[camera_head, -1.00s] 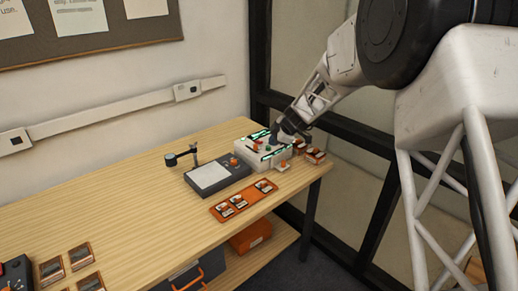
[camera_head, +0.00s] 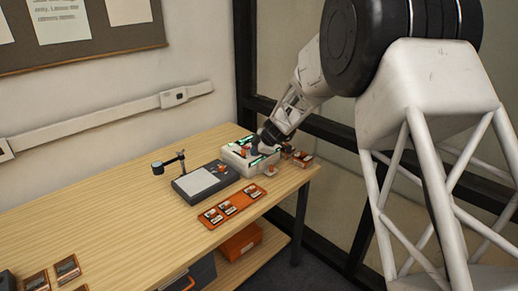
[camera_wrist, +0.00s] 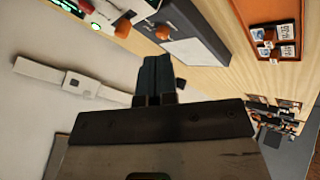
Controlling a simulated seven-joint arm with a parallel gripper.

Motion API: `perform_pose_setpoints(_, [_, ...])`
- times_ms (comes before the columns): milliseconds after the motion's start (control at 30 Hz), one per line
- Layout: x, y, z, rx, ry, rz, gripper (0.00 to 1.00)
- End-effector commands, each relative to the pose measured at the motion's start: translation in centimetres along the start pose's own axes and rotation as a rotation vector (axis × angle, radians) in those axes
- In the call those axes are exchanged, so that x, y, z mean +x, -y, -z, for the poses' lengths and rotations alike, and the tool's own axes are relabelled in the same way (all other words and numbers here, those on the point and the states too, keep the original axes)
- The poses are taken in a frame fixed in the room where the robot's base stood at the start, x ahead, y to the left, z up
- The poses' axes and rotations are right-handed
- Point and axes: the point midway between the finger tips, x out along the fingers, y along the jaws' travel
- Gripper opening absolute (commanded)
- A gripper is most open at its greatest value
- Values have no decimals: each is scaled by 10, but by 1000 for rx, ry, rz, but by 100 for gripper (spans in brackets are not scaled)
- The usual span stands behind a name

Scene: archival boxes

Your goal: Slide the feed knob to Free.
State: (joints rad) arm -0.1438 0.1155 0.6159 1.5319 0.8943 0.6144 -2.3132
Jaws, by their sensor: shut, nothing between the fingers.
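A white machine (camera_head: 237,163) with orange knobs and green-lit strips stands at the far right end of the table. An orange knob (camera_head: 246,153) shows on its top; I cannot tell which knob is the feed knob, nor read any Free label. My gripper (camera_head: 259,148) is low over the machine and hides part of its top. In the wrist view my gripper (camera_wrist: 155,75) is shut and empty, its dark fingers together. Part of the machine (camera_wrist: 98,12) shows at the top left there, with an orange knob (camera_wrist: 122,28). Contact with a knob cannot be made out.
A grey pad device (camera_head: 205,182) with an orange knob and a small lamp stand (camera_head: 170,163) are left of the machine. An orange tray (camera_head: 231,208) with cards lies in front. Small orange-edged items (camera_head: 301,158) sit right of it. A dark-framed glass wall is behind.

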Motion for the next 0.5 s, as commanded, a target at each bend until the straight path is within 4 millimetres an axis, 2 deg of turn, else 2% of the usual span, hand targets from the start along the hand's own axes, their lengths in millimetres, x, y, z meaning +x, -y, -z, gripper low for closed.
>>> perform_pose_setpoints(400, [52,0,0,0,0,2,0])
perform_pose_setpoints(500, [59,-4,0,0,0,-1,0])
